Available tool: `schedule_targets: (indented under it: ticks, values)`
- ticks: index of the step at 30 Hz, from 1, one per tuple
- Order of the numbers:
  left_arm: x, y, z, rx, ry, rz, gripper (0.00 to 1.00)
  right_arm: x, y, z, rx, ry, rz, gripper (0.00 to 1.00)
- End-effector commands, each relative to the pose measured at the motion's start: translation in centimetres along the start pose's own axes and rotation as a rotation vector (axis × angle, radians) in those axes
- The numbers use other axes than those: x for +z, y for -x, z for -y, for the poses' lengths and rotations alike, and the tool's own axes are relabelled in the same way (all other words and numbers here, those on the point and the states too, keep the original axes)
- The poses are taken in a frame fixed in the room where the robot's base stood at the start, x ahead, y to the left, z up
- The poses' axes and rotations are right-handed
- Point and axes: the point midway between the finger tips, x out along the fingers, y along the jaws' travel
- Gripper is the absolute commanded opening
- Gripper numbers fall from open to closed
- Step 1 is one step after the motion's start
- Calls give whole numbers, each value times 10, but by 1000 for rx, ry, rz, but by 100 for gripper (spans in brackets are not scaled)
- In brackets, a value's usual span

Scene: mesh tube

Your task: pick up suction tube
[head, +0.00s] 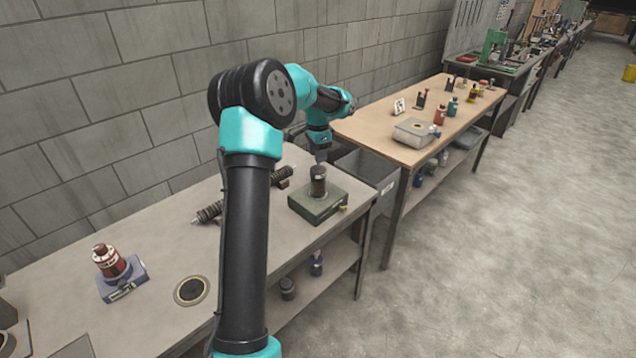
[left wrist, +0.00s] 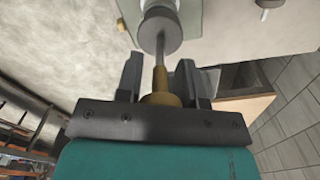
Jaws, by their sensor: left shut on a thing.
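My left gripper (head: 320,157) is above the green box (head: 318,203) on the near bench, its fingers small and partly hidden in the head view. The left wrist view shows its fingers (left wrist: 159,68) on either side of a thin upright rod with a brass-coloured collar (left wrist: 161,98). The rod leads to a grey round body (left wrist: 160,33). I take this piece to be the suction tube; in the head view it is a dark cylinder (head: 318,181) over the green box. I cannot tell if it touches the box. My right gripper is not in view.
A red bottle (head: 107,262) on a blue-grey base and a round dark disc (head: 191,291) are at left. A dark bin (head: 368,177) stands between this bench and the wooden table (head: 375,130). A brick wall is behind.

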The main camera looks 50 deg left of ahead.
Motion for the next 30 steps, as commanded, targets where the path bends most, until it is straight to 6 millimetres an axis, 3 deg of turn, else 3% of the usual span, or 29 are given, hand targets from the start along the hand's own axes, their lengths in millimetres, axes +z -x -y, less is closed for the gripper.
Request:
schedule_targets:
  ticks: [4,17,30]
  values:
    - [0,0,0,0,0,0,0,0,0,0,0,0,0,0]
    - [0,3,0,-1,0,-1,0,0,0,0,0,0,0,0]
    - [1,37,-3,0,-1,0,0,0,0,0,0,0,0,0]
